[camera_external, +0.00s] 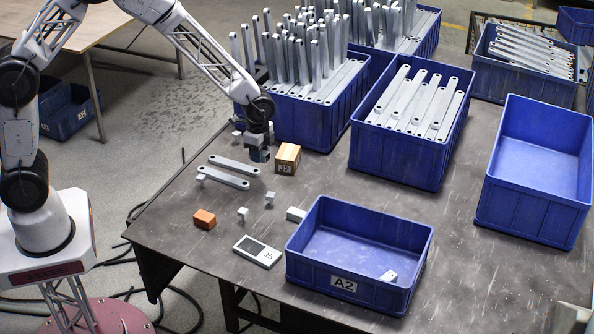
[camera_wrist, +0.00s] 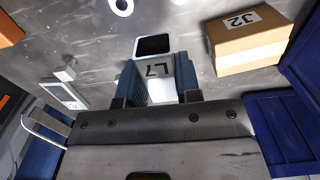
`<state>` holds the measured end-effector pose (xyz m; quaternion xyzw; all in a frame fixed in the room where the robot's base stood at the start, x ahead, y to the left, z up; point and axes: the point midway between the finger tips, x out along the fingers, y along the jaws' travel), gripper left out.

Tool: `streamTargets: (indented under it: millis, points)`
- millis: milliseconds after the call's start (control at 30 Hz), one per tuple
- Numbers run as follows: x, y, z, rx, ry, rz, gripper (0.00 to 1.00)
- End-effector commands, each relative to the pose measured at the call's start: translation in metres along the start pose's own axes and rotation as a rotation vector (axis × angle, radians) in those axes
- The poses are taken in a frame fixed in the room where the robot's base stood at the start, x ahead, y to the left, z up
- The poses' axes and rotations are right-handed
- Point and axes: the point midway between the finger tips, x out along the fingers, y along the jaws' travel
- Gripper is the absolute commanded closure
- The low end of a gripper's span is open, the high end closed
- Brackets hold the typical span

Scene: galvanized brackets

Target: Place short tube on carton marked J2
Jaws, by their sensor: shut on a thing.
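A short square tube (camera_wrist: 158,70), pale metal with a dark open end and the mark L7, is in my gripper in the wrist view. My gripper (camera_wrist: 160,88) is shut on it, with a blue finger on each side. The carton marked J2 (camera_wrist: 250,45) is a tan box with a white label, to the right of the tube and apart from it. In the external view the carton (camera_external: 287,160) stands on the table just right of my gripper (camera_external: 259,156). The held tube is mostly hidden there, and its height above the table is hard to tell.
Flat brackets (camera_external: 222,178) lie left of the carton. Small metal pieces, an orange block (camera_external: 204,219) and a white device (camera_external: 257,251) lie in front. The blue bin A2 (camera_external: 345,292) stands at the front. Blue bins of brackets (camera_external: 390,150) stand behind and to the right.

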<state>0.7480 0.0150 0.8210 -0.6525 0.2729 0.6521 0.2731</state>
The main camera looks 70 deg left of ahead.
Motion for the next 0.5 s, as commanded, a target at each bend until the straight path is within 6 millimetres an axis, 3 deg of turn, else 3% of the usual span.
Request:
streamTargets:
  millis: [200,500]
  points:
    - [-0.012,0.004,0.040,-0.006,0.000,0.000,0.93]
    - [-0.018,0.007,0.062,-0.008,0.000,0.000,0.93]
